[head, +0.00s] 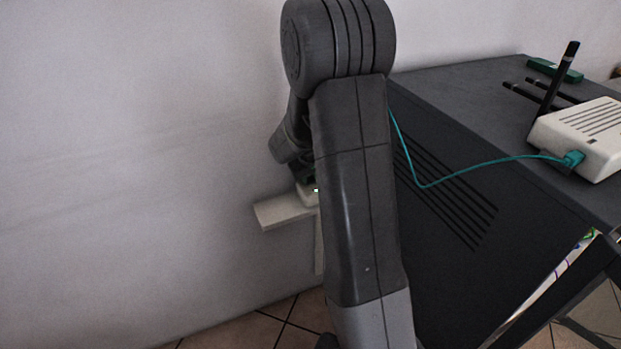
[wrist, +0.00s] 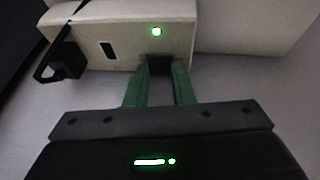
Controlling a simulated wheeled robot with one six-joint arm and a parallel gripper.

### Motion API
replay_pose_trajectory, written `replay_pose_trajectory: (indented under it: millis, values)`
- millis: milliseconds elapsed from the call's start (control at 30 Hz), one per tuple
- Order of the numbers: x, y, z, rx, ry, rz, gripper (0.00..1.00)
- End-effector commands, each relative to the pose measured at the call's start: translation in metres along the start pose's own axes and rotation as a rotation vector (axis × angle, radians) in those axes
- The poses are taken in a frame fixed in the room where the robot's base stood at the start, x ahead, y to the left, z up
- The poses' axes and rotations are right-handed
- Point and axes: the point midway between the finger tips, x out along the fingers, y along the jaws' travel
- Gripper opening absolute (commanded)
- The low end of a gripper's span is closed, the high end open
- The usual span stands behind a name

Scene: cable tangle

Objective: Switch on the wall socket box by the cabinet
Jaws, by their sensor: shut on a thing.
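The wall socket box (wrist: 125,42) is cream and fills the top of the wrist view. A round green light (wrist: 156,31) glows on its face, with a dark slot to the left. My gripper (wrist: 160,78) has its green fingers at the box's edge, shut on a small black part, seemingly the switch (wrist: 160,64), just below the light. The fingers partly hide this part. In the head view the box (head: 308,195) is on the wall beside the cabinet (head: 450,240), mostly behind my arm.
A black bracket-like piece (wrist: 60,62) sticks out at the box's left end. A white router (head: 585,137) with black antennas stands on the cabinet. A teal cable (head: 480,170) runs from it behind my arm. Bare wall lies left.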

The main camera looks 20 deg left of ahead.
Motion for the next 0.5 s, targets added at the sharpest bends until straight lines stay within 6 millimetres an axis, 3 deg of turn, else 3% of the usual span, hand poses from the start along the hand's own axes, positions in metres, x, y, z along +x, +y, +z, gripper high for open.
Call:
replay_pose_trajectory:
  millis: [433,467,500]
  values:
    - [0.0004,-0.0005,0.0012,-0.005,-0.003,0.015,0.00]
    - [0.0003,-0.0005,0.0013,-0.005,-0.003,0.015,0.28]
    - [0.0003,-0.0005,0.0012,-0.005,-0.002,0.015,0.35]
